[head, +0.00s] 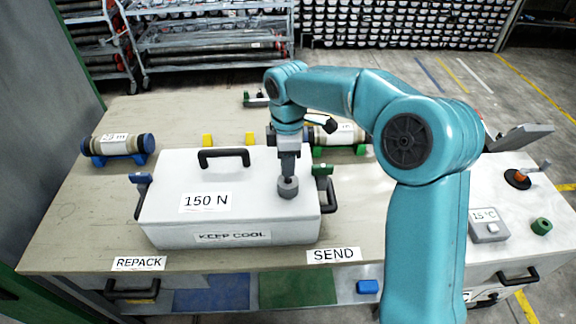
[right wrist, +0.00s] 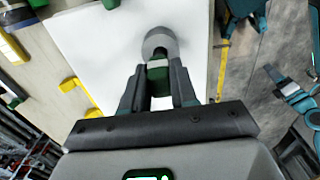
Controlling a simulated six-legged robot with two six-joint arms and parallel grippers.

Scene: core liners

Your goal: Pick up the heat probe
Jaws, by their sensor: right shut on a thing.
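My right gripper (head: 288,170) is above the white box's lid, shut on a tool (head: 288,188) with a grey round head. In the right wrist view the tool (right wrist: 160,42) shows a green part between the fingers. The head is over the lid; I cannot tell whether it touches. An orange-handled piece (head: 519,176) on a black round base stands at the right, away from my gripper. It may be the heat probe, but I cannot tell for sure. My left gripper is not in view.
The white box (head: 165,222), marked 150 N and KEEP COOL, fills the table's middle. A core tube (head: 115,145) lies on a blue cradle at the left; another is behind my arm. A grey 15 °C device (head: 488,227) and green piece (head: 542,226) sit at the right.

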